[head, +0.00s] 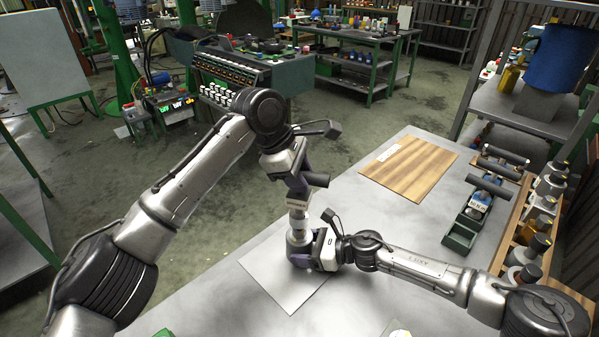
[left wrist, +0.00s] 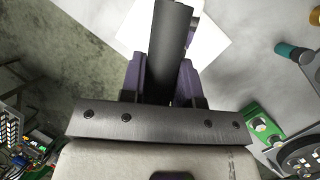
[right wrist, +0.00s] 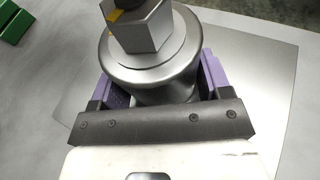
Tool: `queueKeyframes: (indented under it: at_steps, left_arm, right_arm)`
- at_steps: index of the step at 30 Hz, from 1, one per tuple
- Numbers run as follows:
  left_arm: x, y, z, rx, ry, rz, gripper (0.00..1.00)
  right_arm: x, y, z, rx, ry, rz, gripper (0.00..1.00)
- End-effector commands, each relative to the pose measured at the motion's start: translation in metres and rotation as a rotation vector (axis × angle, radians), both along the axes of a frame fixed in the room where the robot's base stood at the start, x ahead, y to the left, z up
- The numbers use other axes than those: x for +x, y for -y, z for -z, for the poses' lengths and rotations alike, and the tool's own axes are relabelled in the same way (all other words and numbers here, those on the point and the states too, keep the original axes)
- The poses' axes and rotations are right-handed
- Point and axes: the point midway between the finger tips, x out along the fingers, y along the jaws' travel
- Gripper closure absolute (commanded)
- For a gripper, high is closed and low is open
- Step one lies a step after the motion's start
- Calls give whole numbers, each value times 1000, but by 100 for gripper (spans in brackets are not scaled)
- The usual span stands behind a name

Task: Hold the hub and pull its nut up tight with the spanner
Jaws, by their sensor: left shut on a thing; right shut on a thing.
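The hub (right wrist: 170,65) is a silver stepped cylinder. It stands upright between the purple fingers of my right gripper (right wrist: 155,95), which is shut on it. A large hex nut (right wrist: 142,28) sits on top of the hub, with a yellow mark near its upper edge. In the head view the hub (head: 298,232) stands below my left gripper (head: 298,190). My left gripper is shut on the spanner, whose dark bar (left wrist: 168,50) runs between its purple fingers in the left wrist view. How the spanner meets the nut is hidden. My right gripper (head: 303,255) is low, near the table.
A thin pale sheet (head: 262,278) lies under the hub on the grey table. A wooden board (head: 415,165) lies farther back. A dark green tray (head: 461,232) and a row of bottles (head: 530,245) stand to the right. The table between board and hub is clear.

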Motion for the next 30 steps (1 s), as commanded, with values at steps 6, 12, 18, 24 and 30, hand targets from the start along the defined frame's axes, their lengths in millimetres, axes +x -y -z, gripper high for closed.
queueKeyframes:
  at_steps: [6,12,18,24,30]
  left_arm:
    - [0,-1,1,0,5,-246,100]
    - [-1,1,4,-2,2,-480,100]
    - [0,1,6,-4,1,-738,100]
    - [-1,3,8,-7,-6,-869,100]
    - [-1,3,8,-7,-5,-971,100]
  right_arm:
    - [0,0,0,1,-1,-1,69]
    - [0,0,0,1,-1,-1,69]
    - [0,0,0,1,-1,-1,69]
    - [0,-1,0,1,-1,-1,69]
    - [0,0,0,1,-1,-1,69]
